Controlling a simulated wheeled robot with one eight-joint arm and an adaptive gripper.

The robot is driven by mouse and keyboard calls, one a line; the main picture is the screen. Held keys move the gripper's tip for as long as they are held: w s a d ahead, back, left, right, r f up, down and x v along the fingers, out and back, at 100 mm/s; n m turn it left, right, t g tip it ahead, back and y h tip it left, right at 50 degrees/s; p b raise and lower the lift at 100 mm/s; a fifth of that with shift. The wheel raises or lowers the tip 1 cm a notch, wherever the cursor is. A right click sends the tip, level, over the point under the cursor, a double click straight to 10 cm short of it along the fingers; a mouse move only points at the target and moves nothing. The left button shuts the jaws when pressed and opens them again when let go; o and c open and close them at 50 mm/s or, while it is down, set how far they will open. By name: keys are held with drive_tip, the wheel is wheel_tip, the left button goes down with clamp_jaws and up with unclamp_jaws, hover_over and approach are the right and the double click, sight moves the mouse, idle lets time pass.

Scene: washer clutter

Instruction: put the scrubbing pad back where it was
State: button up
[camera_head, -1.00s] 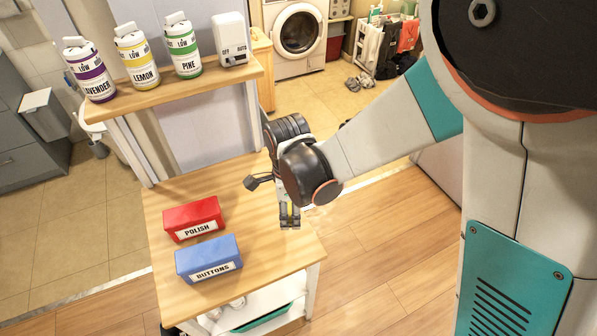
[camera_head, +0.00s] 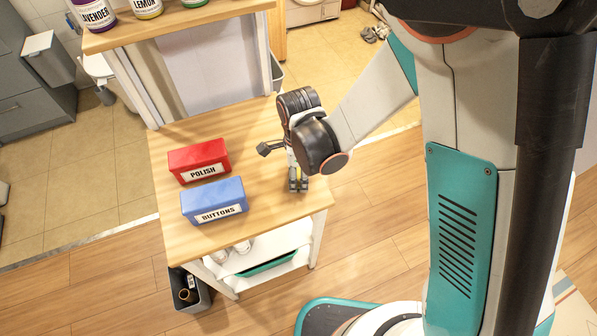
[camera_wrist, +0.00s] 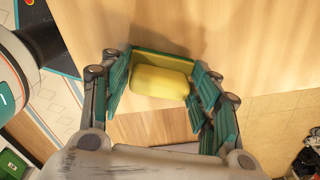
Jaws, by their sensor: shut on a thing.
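The scrubbing pad (camera_wrist: 160,81) is a yellow sponge block with a green layer along its far side. In the wrist view it sits between the two teal-lined fingers of my gripper (camera_wrist: 162,88), which is shut on it. In the head view my gripper (camera_head: 298,187) points down over the right end of the wooden table top (camera_head: 262,212). The pad is mostly hidden by the gripper there. I cannot tell whether the pad touches the wood.
A red POLISH box (camera_head: 198,160) and a blue BUTTONS box (camera_head: 214,200) stand left of my gripper. A raised shelf (camera_head: 180,25) with several bottles is at the back. A grey bin (camera_head: 188,290) stands on the floor below. Bare wood lies between boxes and gripper.

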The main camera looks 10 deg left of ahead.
sight(299, 170)
drive_tip(key=shift+f, duration=0.1)
drive_tip(key=o, duration=1)
wheel_tip(299, 170, up, 12)
drive_tip(key=p, duration=0.5)
drive_tip(key=shift+w, duration=0.1)
